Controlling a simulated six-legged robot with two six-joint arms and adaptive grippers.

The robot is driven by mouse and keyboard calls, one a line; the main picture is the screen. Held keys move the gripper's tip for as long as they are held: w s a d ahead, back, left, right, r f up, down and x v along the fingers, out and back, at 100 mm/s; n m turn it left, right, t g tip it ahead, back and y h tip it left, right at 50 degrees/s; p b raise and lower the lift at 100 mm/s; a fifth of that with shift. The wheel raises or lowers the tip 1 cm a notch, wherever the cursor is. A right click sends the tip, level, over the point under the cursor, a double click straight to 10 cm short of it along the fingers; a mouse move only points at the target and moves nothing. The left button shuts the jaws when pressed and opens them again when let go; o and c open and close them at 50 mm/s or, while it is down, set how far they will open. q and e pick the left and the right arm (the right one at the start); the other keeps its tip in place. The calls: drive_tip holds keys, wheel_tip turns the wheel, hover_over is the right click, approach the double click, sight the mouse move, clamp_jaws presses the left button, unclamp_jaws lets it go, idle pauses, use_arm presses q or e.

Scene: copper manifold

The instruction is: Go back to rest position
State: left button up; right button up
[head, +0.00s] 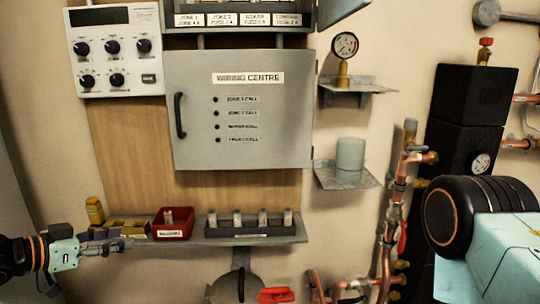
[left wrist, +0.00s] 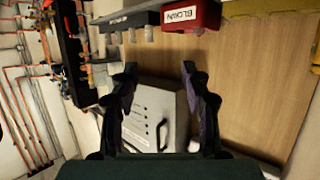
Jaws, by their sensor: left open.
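My left gripper (head: 112,244) is at the lower left of the head view, by the left end of the shelf (head: 290,237). In the left wrist view its two dark fingers (left wrist: 159,68) are spread apart with nothing between them. The grey wiring centre cabinet (head: 240,150) is shut in the head view; part of it shows between the fingers in the left wrist view (left wrist: 155,105). Part of my right arm shows at the right edge of the head view, but its gripper does not show.
On the shelf stand a red bin (head: 173,232) with a fuse-like piece, a dark holder (head: 250,230) with several pale fuses, and a yellow item (head: 95,210). Copper pipes (head: 390,235) and small brackets (head: 345,178) jut out at right.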

use_arm(q)
drive_tip(key=s+d+f+n+g+y, duration=0.2)
drive_tip(key=s+d+f+n, duration=0.25)
drive_tip(key=f, duration=0.35)
drive_tip(key=s+d+f+n+g+y, duration=0.1)
drive_tip(key=s+d+f+n+y, duration=0.1)
drive_tip(key=s+d+f+n, duration=0.35)
drive_tip(key=s+f+g+y, duration=0.1)
drive_tip(key=s+f, duration=0.3)
drive_tip(key=s, duration=0.5)
drive_tip(key=s+d+f+m+g+y, duration=0.1)
drive_tip(key=s+f+g, duration=0.3)
drive_tip(key=s, duration=0.6)
drive_tip(key=s+f+m+g+y, duration=0.1)
drive_tip(key=s+f+g+y, duration=0.1)
drive_tip(key=s+f, duration=0.4)
drive_tip(key=s+g, duration=0.1)
drive_tip(key=s, duration=0.2)
drive_tip(key=shift+s+d+f, duration=0.15)
drive_tip(key=shift+s+f, duration=0.05)
drive_tip(key=shift+f, duration=0.05)
use_arm(e)
drive_tip(key=shift+w, duration=0.25)
use_arm(q)
drive_tip(key=shift+f, duration=0.1)
use_arm(e)
drive_tip(key=shift+f, duration=0.15)
